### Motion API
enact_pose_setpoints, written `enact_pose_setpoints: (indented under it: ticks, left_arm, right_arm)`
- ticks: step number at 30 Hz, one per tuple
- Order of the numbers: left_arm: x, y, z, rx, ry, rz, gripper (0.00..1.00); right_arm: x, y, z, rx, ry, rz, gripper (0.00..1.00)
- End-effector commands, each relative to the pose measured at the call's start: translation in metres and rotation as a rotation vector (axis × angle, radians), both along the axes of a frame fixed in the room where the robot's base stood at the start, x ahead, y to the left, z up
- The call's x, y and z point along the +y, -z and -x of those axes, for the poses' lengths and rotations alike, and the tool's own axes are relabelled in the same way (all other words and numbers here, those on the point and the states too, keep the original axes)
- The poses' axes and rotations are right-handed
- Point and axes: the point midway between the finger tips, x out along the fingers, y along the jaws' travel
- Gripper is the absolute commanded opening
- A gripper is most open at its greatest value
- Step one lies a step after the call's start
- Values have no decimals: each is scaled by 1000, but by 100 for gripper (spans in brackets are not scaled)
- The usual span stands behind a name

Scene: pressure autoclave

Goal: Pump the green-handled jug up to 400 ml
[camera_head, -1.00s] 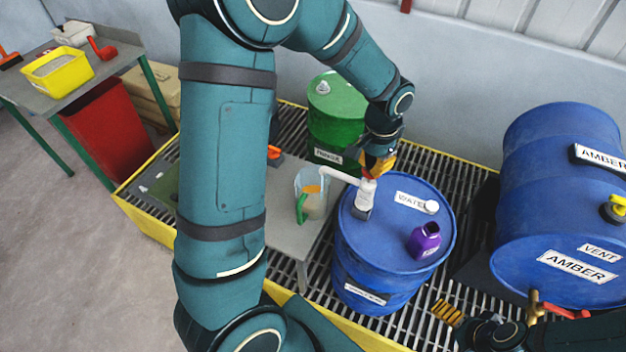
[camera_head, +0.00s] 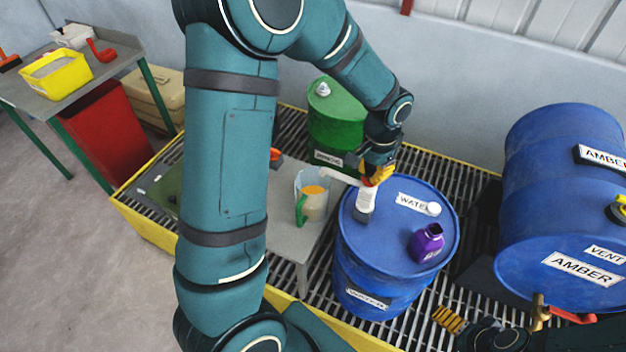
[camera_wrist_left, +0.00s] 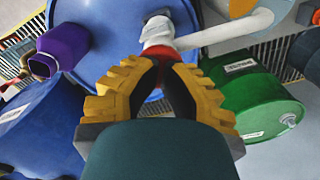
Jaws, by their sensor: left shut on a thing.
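The green-handled jug (camera_head: 313,203) is clear and stands upright on a grey stand left of the blue WATER drum (camera_head: 385,270). Something orange shows at its top; its level marks are too small to read. A white pump (camera_head: 366,198) stands on the drum, and its spout (camera_head: 339,176) reaches left over the jug. My left gripper (camera_head: 377,176), with yellow fingers, is shut on the pump's top from above; in the left wrist view the fingers (camera_wrist_left: 160,75) close around the pump head. My right gripper (camera_head: 447,313) shows only partly at the lower right, its jaw state unclear.
A purple bottle (camera_head: 427,243) and a white cap (camera_head: 433,208) sit on the drum top. A green drum (camera_head: 335,120) stands behind the jug. A large blue AMBER drum (camera_head: 560,190) lies at right. The yellow-edged grating (camera_head: 470,185) runs beneath.

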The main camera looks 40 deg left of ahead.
Motion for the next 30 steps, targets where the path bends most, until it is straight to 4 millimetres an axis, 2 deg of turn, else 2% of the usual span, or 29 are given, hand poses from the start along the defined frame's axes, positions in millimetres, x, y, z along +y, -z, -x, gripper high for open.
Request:
enact_pose_setpoints:
  ticks: [30]
  left_arm:
    - [0, -61, 0, 0, 0, 0, 0]
  right_arm:
    - [0, -46, 0, 0, 0, 0, 99]
